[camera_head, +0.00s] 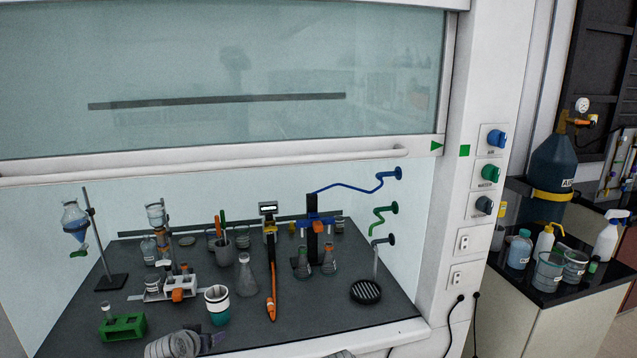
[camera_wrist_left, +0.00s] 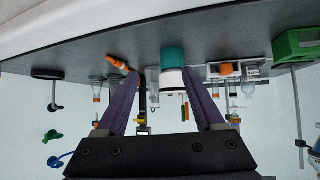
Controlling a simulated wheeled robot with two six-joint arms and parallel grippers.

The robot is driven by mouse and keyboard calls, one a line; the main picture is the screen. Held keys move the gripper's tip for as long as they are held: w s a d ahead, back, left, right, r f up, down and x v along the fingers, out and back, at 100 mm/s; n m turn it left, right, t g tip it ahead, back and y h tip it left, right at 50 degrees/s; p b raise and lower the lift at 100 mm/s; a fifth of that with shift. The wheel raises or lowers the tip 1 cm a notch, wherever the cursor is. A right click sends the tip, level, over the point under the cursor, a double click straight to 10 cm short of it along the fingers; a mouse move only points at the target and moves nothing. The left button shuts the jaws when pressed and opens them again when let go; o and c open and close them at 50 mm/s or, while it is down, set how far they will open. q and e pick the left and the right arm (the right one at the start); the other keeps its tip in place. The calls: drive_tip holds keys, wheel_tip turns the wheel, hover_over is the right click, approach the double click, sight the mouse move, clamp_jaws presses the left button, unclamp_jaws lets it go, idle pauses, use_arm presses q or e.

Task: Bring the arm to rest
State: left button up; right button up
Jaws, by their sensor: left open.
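My left gripper (camera_head: 212,341) shows at the bottom of the head view, low over the front of the fumehood worktop (camera_head: 335,318). Its two purple fingers stand apart in the left wrist view (camera_wrist_left: 160,76), with nothing held between them. A teal and white cup (camera_head: 217,306) stands on the worktop just behind the gripper. In the wrist view the cup (camera_wrist_left: 173,68) appears beyond the fingers, in line with the gap between them.
A green block (camera_head: 123,327) sits left of the gripper. A white rack (camera_head: 157,289), a flask (camera_head: 245,275) and an orange-handled tool (camera_head: 271,292) stand farther back. The front right of the worktop is clear. The sash (camera_head: 290,160) is raised.

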use_arm(q)
drive_tip(key=s+d+f+m+g+b, duration=0.1)
drive_tip(key=s+d+f+g, duration=0.15)
drive_tip(key=d, duration=0.35)
drive_tip(key=s+d+f+m+g+h+b, duration=0.1)
drive_tip(key=s+d+f+g, duration=0.15)
drive_tip(key=d+f, duration=0.2)
drive_tip(key=s+d+f+m+g+b, duration=0.1)
drive_tip(key=s+d+f, duration=0.1)
drive_tip(key=s+d, duration=0.3)
drive_tip(key=s+d+f+m+g+y+b, duration=0.1)
drive_tip(key=s+d+f+g+y, duration=0.1)
drive_tip(key=s+d, duration=0.5)
drive_tip(key=s+f+g, duration=0.1)
drive_tip(key=s+g, duration=0.1)
drive_tip(key=s, duration=0.1)
drive_tip(key=shift+s+f+g+y, duration=0.25)
drive_tip(key=shift+f+g+y, duration=0.1)
drive_tip(key=shift+g+y, duration=0.05)
